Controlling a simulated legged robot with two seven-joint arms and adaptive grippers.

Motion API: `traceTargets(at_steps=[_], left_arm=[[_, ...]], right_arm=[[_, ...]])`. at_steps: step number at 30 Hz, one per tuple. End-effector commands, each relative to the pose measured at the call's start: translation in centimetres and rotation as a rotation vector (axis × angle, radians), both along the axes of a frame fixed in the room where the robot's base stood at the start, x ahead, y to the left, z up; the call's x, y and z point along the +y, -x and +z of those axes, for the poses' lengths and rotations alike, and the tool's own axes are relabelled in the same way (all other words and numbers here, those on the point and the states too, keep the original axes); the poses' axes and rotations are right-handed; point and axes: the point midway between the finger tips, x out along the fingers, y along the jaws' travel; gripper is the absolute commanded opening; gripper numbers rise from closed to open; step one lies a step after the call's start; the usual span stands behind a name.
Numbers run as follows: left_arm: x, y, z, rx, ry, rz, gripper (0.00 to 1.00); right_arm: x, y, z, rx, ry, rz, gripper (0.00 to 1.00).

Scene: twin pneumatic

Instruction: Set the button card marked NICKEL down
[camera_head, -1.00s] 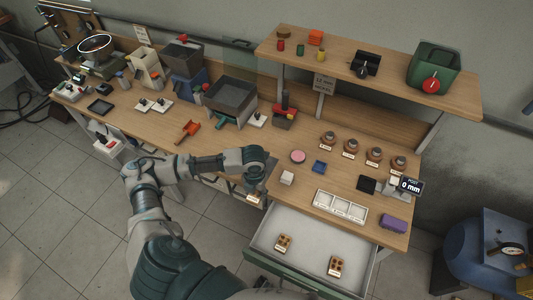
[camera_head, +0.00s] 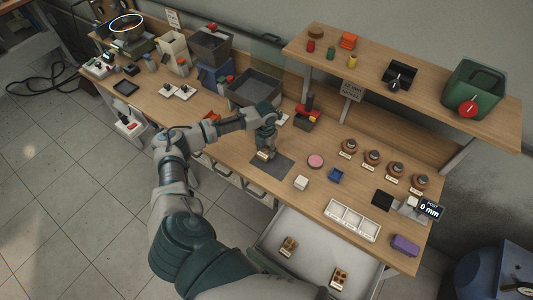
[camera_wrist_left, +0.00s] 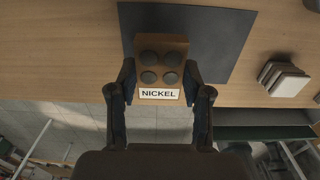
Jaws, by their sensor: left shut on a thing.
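The NICKEL button card (camera_wrist_left: 160,70) is a tan card with several dark round buttons and a white label. My left gripper (camera_wrist_left: 159,92) is shut on it, with one finger at each side. In the head view, the left gripper (camera_head: 265,150) and the card (camera_head: 263,155) are over the dark mat (camera_head: 275,169) near the bench's front edge. In the wrist view, the mat (camera_wrist_left: 215,35) lies behind the card. I cannot tell whether the card touches the mat. My right gripper is not in view.
An open drawer (camera_head: 310,248) below the bench holds two other button cards, one left (camera_head: 289,245) and one right (camera_head: 339,278). A white block (camera_head: 301,183), a pink disc (camera_head: 316,161) and a blue piece (camera_head: 336,175) sit right of the mat. A white compartment tray (camera_head: 352,220) lies farther right.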

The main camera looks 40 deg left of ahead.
Motion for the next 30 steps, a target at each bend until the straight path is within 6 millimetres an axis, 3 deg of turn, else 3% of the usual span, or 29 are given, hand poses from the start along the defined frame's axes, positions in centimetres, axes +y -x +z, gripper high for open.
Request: traceTargets(at_steps=[10,11,21,22,24,30], left_arm=[[-0.1,-0.1,-3.3,0.003,-0.006,0.0,0.15],[-0.2,-0.1,-3.4,0.002,-0.007,0.0,0.1],[-0.1,-0.1,-3.9,0.003,-0.006,0.0,0.09],[0.0,-0.1,-3.8,0.002,-0.005,0.0,0.56],[0.1,-0.1,-3.9,0.001,-0.004,0.0,0.74],[0.3,-0.1,-3.9,0.002,-0.003,0.001,0.74]], right_arm=[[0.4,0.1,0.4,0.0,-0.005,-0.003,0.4],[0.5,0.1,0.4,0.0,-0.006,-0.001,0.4],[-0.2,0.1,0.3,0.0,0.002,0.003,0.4],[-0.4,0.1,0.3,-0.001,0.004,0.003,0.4],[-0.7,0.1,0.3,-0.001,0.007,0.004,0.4],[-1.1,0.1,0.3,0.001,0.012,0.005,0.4]])
